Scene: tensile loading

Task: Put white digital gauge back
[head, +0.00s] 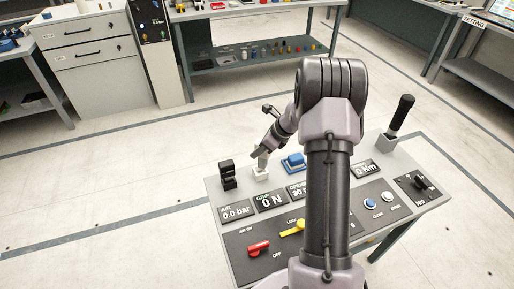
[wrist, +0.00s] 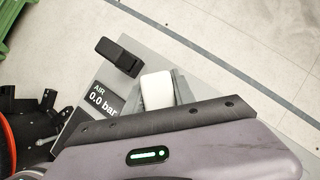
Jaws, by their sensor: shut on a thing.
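The white digital gauge (head: 260,174) is at the back edge of the grey console (head: 214,189), between a black block and a blue item. My gripper (head: 263,158) comes down on it from above and is shut on it. In the wrist view the white gauge (wrist: 156,91) shows as a plain rounded block beside grey parts, just past the dark bar of my gripper. Its lower end is hidden there. I cannot tell whether it touches the console top or a holder.
A black stepped block (head: 227,175) stands close left of the gauge; it also shows in the wrist view (wrist: 118,55). A blue item (head: 294,161) is close right. A black-handled tool (head: 401,113) stands upright at the right end. Displays, levers and buttons fill the console front.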

